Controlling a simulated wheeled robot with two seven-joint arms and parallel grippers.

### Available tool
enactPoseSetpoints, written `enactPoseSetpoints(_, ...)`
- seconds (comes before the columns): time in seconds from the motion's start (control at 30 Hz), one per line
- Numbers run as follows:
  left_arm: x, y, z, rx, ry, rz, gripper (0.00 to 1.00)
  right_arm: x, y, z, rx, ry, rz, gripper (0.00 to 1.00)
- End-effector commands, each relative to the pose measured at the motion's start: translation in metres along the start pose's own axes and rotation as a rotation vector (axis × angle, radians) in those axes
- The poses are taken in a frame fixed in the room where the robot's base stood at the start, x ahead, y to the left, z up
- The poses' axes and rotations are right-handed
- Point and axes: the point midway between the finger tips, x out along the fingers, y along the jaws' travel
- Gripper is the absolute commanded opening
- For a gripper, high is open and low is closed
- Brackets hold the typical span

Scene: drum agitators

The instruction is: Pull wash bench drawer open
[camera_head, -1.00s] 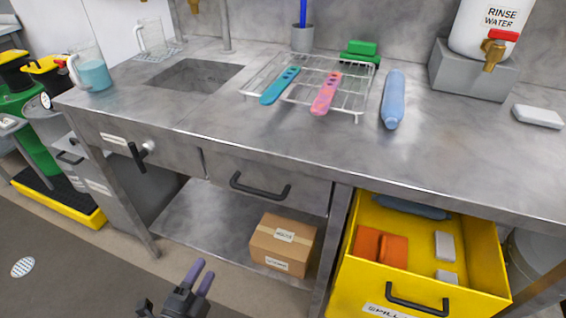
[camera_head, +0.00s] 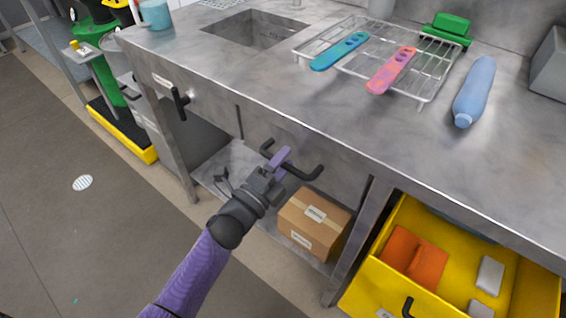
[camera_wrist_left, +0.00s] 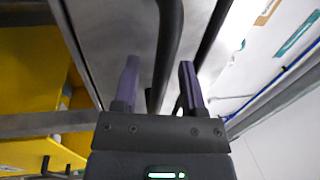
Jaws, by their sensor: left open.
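The wash bench drawer (camera_head: 340,178) is a grey metal front under the bench top, with a black bar handle (camera_head: 300,172). The drawer looks shut. My left gripper (camera_head: 280,162) is in front of the drawer, its purple fingers at the handle and covering part of it. In the left wrist view, my left gripper (camera_wrist_left: 158,85) is open, and the dark handle bar (camera_wrist_left: 168,45) runs between its two fingers. Whether the fingers touch the bar cannot be told. My right gripper is not in view.
An open yellow drawer (camera_head: 540,290) juts out at the right. A cardboard box (camera_head: 314,222) sits on the lower shelf. The bench top holds a wire rack (camera_head: 432,85) and a blue bottle (camera_head: 475,92). The floor (camera_head: 80,235) at the left is clear.

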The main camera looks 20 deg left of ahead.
Motion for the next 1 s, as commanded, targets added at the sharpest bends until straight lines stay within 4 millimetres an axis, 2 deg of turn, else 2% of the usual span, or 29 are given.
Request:
enactPoseSetpoints(0.17,0.0,-0.0001,0.0,0.0,0.0,0.0,0.53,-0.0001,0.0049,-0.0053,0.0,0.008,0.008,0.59)
enactPoseSetpoints(0.4,-0.0003,0.0,0.0001,0.0,0.0,0.001,0.05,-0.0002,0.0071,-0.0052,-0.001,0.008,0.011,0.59)
enactPoseSetpoints(0.43,-0.0003,0.0001,0.0001,-0.001,0.0,0.001,0.0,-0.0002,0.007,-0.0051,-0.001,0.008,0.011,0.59)
enactPoseSetpoints(1.0,-0.0005,0.0005,0.0001,-0.001,-0.001,0.002,0.0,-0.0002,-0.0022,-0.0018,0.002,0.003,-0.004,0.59)
